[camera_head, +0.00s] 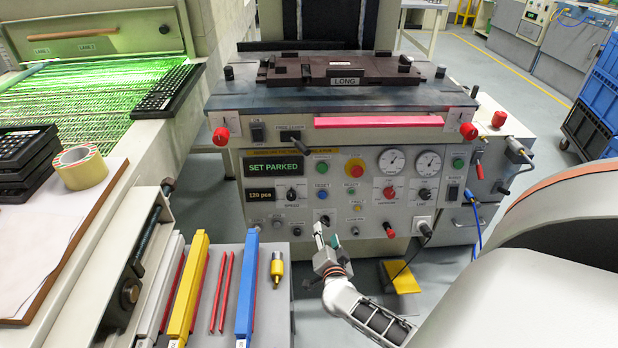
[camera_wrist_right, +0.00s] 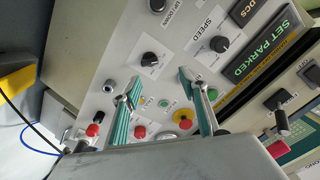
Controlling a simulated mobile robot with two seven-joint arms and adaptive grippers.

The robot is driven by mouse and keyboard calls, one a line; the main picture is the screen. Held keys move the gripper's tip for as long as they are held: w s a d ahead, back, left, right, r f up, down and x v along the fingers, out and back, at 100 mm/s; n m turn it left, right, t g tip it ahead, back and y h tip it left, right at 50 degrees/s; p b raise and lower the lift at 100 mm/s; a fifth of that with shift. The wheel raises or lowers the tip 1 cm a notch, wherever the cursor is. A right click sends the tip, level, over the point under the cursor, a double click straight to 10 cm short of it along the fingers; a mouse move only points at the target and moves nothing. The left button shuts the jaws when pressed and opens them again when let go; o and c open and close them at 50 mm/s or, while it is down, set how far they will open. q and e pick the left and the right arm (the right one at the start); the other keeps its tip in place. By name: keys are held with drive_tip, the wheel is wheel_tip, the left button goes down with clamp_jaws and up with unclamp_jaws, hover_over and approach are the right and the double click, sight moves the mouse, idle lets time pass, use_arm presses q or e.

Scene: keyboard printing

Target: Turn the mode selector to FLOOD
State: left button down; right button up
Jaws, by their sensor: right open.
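A black knob on a white plate (camera_head: 324,219) sits low in the middle of the machine's front panel; its label is too small to read, so I cannot confirm that it is the mode selector. It also shows in the right wrist view (camera_wrist_right: 150,59), just beyond the fingertips. My right gripper (camera_head: 327,237) is open and empty in front of the panel, just below that knob. In the wrist view the two fingers (camera_wrist_right: 158,76) stand apart, with the knob near the gap. I cannot tell if they touch the panel. My left gripper is out of view.
Around it are the SPEED knob (camera_head: 291,194), blue RESET button (camera_head: 321,195), red knob (camera_head: 389,193) and yellow-ringed red button (camera_head: 355,172). The display (camera_head: 273,166) reads SET PARKED. A side table at left holds blue (camera_head: 247,285) and yellow (camera_head: 189,285) bars.

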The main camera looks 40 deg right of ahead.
sight(326, 223)
drive_tip(key=shift+m+g, duration=0.3)
drive_tip(key=shift+g, duration=0.2)
drive_tip(key=w+d+f+b, duration=0.1)
drive_tip(key=w+d+f, duration=0.1)
drive_tip(key=w+d+f+b, duration=0.1)
drive_tip(key=w+d+f, duration=0.1)
drive_tip(key=d, duration=0.1)
drive_tip(key=shift+b, duration=0.35)
drive_tip(key=shift+w+d+f, duration=0.1)
drive_tip(key=shift+w+d, duration=0.3)
drive_tip(key=shift+w, duration=0.2)
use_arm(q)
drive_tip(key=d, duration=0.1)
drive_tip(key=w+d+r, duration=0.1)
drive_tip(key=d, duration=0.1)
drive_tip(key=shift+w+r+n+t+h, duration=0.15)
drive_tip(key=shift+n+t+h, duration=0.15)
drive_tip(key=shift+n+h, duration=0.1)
use_arm(e)
drive_tip(key=shift+w+d, duration=0.1)
drive_tip(key=shift+w, duration=0.1)
drive_tip(key=c, duration=1.1)
